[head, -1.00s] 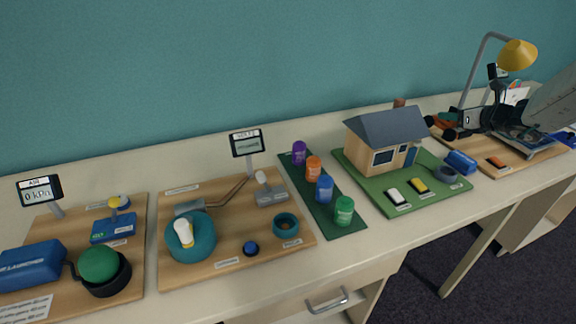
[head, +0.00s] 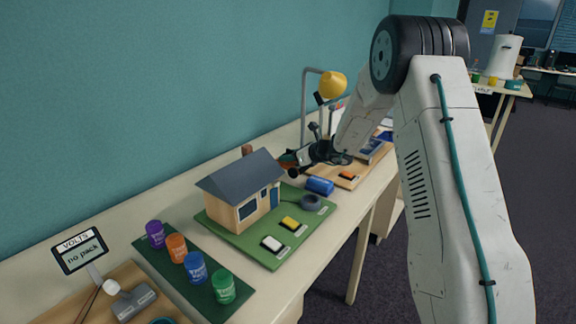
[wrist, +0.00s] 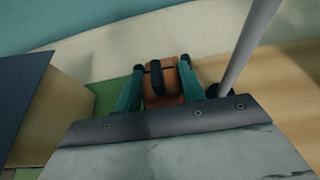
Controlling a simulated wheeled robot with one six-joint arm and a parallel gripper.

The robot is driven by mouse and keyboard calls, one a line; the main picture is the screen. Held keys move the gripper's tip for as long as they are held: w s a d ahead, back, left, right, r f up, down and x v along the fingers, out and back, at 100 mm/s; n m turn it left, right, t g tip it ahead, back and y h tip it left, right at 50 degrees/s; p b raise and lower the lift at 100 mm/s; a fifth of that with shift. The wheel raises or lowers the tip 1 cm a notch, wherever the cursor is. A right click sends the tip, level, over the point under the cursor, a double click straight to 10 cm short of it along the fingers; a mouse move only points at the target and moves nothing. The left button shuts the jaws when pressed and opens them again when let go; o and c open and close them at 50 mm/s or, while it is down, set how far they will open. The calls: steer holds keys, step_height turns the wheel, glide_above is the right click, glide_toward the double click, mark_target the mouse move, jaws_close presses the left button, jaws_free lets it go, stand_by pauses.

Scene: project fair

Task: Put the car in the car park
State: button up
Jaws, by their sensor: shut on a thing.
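My gripper (wrist: 160,70) is shut on an orange-brown thing with a dark strip along its top, which looks like the car (wrist: 173,86). The teal fingers are on its two sides in the wrist view. In the head view my gripper (head: 290,163) is just beyond the right side of the model house, near the back of the table, and the car is mostly hidden by the fingers. I cannot pick out the car park for sure in these frames.
The model house (head: 240,190) stands on a green board (head: 266,252) with two switches and a dark ring. A blue cylinder (head: 319,186) lies beside the wooden board (head: 346,182), close to my gripper. A yellow lamp (head: 333,84) rises behind. Several coloured pots stand to the left.

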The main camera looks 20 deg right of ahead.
mark_target(290, 167)
steer(key=shift+f, duration=1.65)
steer(key=shift+a, duration=0.1)
steer(key=shift+s+f, duration=0.1)
steer(key=shift+f, duration=0.6)
steer(key=shift+c, duration=0.8)
steer(key=o, duration=1.2)
steer(key=shift+f, duration=0.1)
